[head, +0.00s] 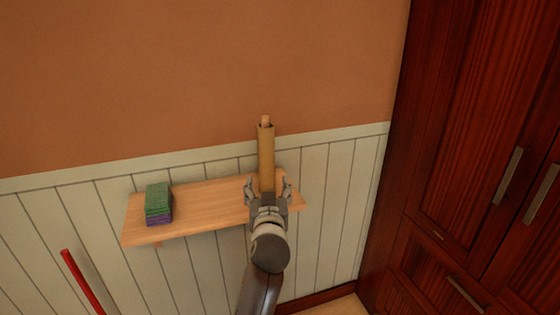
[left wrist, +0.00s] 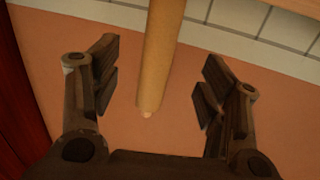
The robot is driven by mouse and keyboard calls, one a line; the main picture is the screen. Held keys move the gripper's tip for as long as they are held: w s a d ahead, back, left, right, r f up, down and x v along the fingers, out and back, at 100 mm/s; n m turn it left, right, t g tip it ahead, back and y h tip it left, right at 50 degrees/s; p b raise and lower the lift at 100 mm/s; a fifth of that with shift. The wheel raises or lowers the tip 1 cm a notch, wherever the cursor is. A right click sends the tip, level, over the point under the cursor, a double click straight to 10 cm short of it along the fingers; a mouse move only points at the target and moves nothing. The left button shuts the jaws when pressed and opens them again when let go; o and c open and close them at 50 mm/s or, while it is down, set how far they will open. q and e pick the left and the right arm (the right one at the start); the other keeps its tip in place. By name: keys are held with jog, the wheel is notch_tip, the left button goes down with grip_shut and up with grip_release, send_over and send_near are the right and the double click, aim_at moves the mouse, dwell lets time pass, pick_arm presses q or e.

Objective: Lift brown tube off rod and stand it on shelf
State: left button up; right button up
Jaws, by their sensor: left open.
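The brown tube (head: 266,158) stands upright around a wooden rod, whose tip (head: 266,119) pokes out of the tube's top. The shelf (head: 205,204) is a light wooden board on the wall, and the tube is at its right part. My left gripper (head: 267,187) is open, with one finger on each side of the tube's lower part. In the left wrist view the tube (left wrist: 160,55) runs between the open fingers (left wrist: 157,80), with a visible gap on both sides. The rod's tip also shows there (left wrist: 147,115). The tube's lower end is hidden. My right gripper is not in view.
A stack of green and purple blocks or books (head: 158,204) sits on the shelf's left part. The shelf's middle is clear. A red stick (head: 82,281) is at lower left. A dark wooden cabinet (head: 465,130) with metal handles stands at right.

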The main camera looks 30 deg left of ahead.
aim_at(267, 165)
pick_arm(q)
jog(key=shift+y, duration=0.3)
jog(key=w+a, duration=0.1)
jog(key=w+a+r, duration=0.1)
jog(key=w, duration=0.1)
jog(key=w+a, duration=0.1)
jog(key=w, duration=0.1)
jog(key=shift+a+r+p, duration=0.3)
jog(key=shift+r+p, duration=0.1)
jog(key=shift+p+x, duration=0.65)
jog(key=shift+x, duration=2.05)
jog(key=shift+d, duration=0.1)
jog(key=shift+c, duration=0.4)
jog(key=c, duration=0.7)
